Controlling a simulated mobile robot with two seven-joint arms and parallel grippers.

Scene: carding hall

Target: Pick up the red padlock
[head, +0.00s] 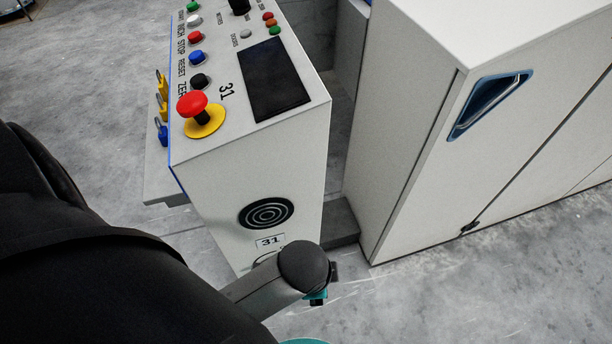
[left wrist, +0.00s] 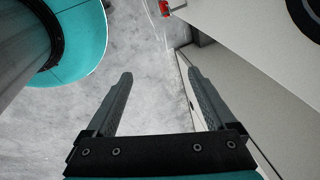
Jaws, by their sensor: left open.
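A small red object (left wrist: 165,8), which looks like the red padlock, shows at the top edge of the left wrist view, beside the pale cabinet and partly cut off. I cannot make out a red padlock in the head view. My left gripper (left wrist: 158,75) is open and empty, with grey floor between its fingers, and the red object lies beyond the fingertips, apart from them. In the head view my left arm hides its fingers. My right gripper is not in view.
The control cabinet (head: 245,170) carries a red mushroom button (head: 192,103), several small buttons and a dark screen (head: 274,78). Yellow (head: 162,92) and blue (head: 161,133) padlock-like items hang at its left side. A large white cabinet (head: 410,130) stands close on the right.

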